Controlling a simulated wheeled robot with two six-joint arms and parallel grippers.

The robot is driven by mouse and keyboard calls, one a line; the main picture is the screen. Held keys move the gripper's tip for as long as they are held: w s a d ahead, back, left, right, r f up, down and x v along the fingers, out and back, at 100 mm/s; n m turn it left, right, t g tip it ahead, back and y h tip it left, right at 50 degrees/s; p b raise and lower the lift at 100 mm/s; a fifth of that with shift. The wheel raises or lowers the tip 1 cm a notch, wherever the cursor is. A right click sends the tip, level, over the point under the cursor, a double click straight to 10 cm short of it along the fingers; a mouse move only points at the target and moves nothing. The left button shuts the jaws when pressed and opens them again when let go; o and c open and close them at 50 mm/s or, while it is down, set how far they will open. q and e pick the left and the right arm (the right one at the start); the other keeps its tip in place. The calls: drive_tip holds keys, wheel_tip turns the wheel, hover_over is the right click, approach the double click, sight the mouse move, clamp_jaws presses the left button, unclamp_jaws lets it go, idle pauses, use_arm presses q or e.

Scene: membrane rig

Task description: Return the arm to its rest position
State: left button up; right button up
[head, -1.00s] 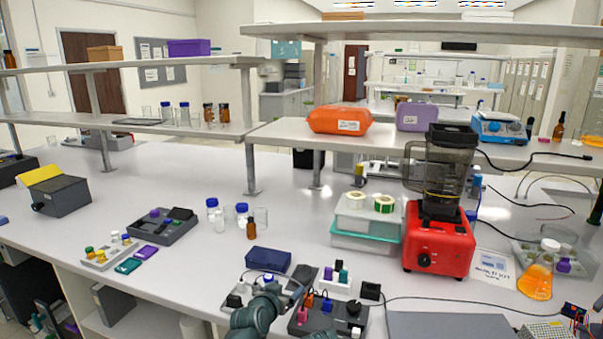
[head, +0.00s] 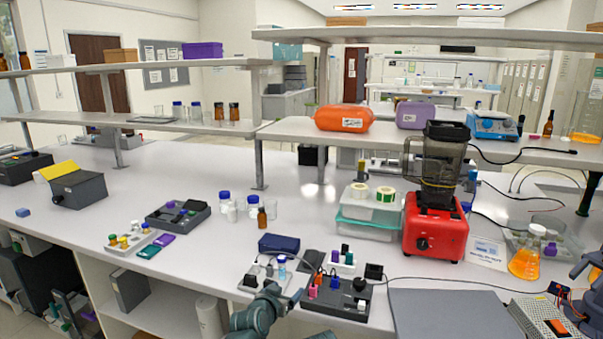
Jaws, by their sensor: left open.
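My left gripper (head: 286,293) is at the bottom centre of the head view, its arm coming up from the lower edge. It is open, with nothing visible between its fingers. A small blue-capped vial (head: 282,265) stands upright just beyond the fingertips, on a light grey board (head: 252,281). The gripper looks apart from the vial. Part of what looks like my right arm (head: 590,265) shows at the right edge; its gripper is not visible.
A dark module board (head: 340,301) lies just right of the gripper, with a blue box (head: 279,243) behind. A grey flat panel (head: 450,315), a red blender (head: 435,228) and an orange-filled flask (head: 526,262) stand further right. The bench at left centre has free room.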

use_arm(q)
drive_tip(key=s+a+f+n+g+y, duration=0.2)
drive_tip(key=s+a+f+g, duration=0.45)
drive_tip(key=s, duration=0.35)
drive_tip(key=s+a+f+n+g+y, duration=0.2)
drive_tip(key=s+a+f+g, duration=0.45)
drive_tip(key=s, duration=0.45)
drive_tip(key=s+d+r+m+y+p, duration=0.1)
drive_tip(key=s+d+m, duration=0.3)
drive_tip(key=d, duration=0.7)
drive_tip(key=shift+s+d+r+y+p, duration=0.15)
drive_tip(key=shift+s+r+y+p, duration=0.15)
drive_tip(key=shift+s+r+p, duration=0.35)
drive_tip(key=shift+f, duration=0.1)
